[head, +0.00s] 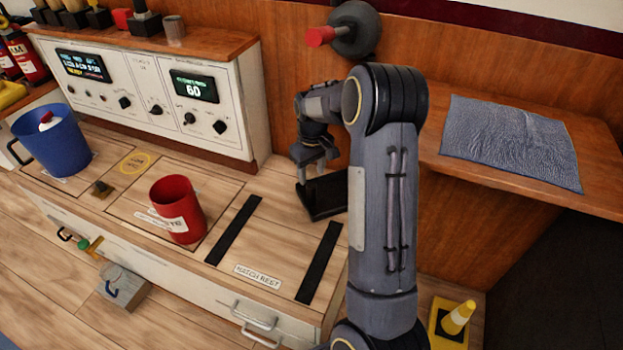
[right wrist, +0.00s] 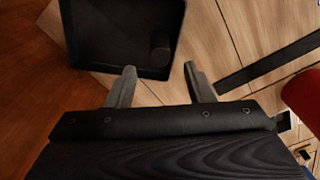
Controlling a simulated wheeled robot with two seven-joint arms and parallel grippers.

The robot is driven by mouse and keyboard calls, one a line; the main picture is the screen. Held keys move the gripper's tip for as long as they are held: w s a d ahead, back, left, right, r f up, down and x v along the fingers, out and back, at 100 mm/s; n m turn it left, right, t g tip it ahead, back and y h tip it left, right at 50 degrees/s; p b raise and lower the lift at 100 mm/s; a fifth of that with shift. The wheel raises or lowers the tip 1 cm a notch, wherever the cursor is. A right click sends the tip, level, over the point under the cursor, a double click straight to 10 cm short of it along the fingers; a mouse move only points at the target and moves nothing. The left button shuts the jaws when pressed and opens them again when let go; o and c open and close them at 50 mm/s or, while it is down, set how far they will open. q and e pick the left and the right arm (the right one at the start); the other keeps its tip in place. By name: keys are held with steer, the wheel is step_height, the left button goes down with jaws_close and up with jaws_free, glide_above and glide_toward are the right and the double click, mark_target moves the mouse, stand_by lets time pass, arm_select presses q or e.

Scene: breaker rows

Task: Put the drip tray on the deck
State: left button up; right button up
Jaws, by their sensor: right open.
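The black drip tray (head: 325,196) rests on the wooden counter top (head: 270,190) at its back right corner, partly hidden by my right arm. In the right wrist view the tray (right wrist: 115,40) is at the top, its inside dark with a small round lump. My right gripper (head: 312,170) is over the tray in the head view. In the right wrist view its two fingers (right wrist: 160,75) are apart with nothing between them, with the tips by the tray's near edge. I cannot tell whether they touch it. My left gripper is not in view.
Two black strips (head: 318,262) and a "hatch rest" label lie in front of the tray. A red bucket (head: 178,210) and a blue bucket (head: 52,140) stand to the left. A control panel (head: 150,95) stands behind. A grey cloth (head: 510,140) covers part of the right shelf.

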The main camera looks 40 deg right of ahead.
steer(key=s+a+r+t+y+p, duration=0.1)
steer(key=s+a+r, duration=0.2)
steer(key=r, duration=0.3)
steer(key=s+a+r+t, duration=0.1)
steer(key=s+a+r, duration=0.15)
steer(key=r, duration=0.35)
steer(key=s+a+r+m+t+y, duration=0.1)
steer(key=s+a+r+t+y, duration=0.1)
steer(key=s+a, duration=1.5)
steer(key=shift+s+a+t+y, duration=0.2)
steer(key=shift+s+t+y, duration=0.2)
steer(key=shift+s+t, duration=0.55)
steer(key=shift+s+g, duration=0.2)
steer(key=shift+g, duration=0.05)
step_height(320, 180, up, 28)
steer(key=p, duration=2.7)
steer(key=shift+f+p, duration=0.25)
steer(key=shift+p, duration=0.15)
